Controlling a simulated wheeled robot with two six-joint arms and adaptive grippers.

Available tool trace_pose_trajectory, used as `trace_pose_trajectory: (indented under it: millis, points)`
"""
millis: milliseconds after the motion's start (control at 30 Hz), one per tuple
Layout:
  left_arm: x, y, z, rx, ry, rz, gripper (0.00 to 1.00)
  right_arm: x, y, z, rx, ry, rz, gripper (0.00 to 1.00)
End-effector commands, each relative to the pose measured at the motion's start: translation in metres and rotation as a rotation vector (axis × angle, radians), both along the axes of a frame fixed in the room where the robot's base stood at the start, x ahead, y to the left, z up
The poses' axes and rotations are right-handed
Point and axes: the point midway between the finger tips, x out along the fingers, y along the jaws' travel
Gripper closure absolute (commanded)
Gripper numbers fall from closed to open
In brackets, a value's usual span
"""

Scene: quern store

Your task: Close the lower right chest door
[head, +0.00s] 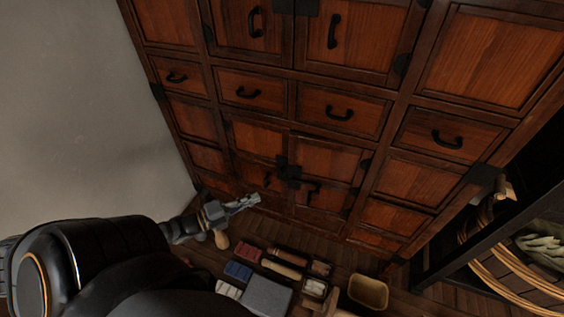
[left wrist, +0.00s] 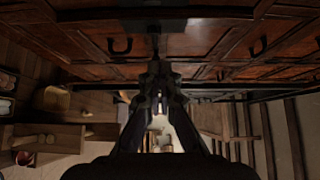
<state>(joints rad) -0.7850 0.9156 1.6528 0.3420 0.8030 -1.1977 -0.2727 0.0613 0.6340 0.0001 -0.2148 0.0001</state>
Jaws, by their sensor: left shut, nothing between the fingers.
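The wooden chest (head: 345,88) with black iron fittings fills most of the head view. Its lower right door (head: 335,160) is a reddish panel with a dark handle (head: 313,190), beside the lower left door (head: 258,138). I cannot tell surely whether the right door stands slightly ajar. My left gripper (head: 256,198) is shut and empty, low in front of the lower left door, left of the right door's handle. In the left wrist view its fingers (left wrist: 156,68) are together, pointing at the chest front (left wrist: 195,42). My right gripper is not in view.
On the floor before the chest lie a grey box (head: 267,296), blue and red blocks (head: 240,271), and a tan bin (head: 368,292). A dark rack (head: 470,225) with baskets stands at the right. A grey wall (head: 75,110) is at the left.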

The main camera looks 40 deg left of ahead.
Motion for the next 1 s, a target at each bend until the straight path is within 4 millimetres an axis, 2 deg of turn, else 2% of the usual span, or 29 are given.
trace_pose_trajectory:
  millis: [33, 133, 200, 300, 433, 600, 667, 800, 1000]
  points:
    - [0.0, 0.0, 0.0, -0.001, 0.0, 0.0, 1.0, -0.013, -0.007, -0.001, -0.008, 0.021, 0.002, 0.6]
    - [0.004, -0.002, -0.001, -0.002, -0.001, 0.0, 1.0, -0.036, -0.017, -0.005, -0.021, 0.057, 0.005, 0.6]
    - [0.01, -0.005, -0.002, -0.002, -0.002, 0.001, 1.0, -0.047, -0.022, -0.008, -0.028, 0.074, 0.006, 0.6]
    - [0.026, -0.012, -0.003, -0.002, -0.004, 0.002, 1.0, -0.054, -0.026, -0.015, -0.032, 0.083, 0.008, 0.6]
    - [0.052, -0.024, -0.004, -0.002, -0.007, 0.002, 1.0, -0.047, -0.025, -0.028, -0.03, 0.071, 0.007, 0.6]
    - [0.086, -0.04, -0.006, -0.001, -0.005, 0.001, 1.0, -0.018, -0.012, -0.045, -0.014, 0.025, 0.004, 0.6]
    - [0.096, -0.044, -0.005, 0.0, -0.005, 0.003, 1.0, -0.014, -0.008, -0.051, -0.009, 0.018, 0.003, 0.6]
    - [0.116, -0.034, -0.004, 0.001, -0.003, 0.002, 1.0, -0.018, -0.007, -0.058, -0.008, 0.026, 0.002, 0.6]
    - [0.128, -0.03, -0.002, 0.0, 0.0, 0.002, 1.0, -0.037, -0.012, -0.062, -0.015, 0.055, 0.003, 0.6]
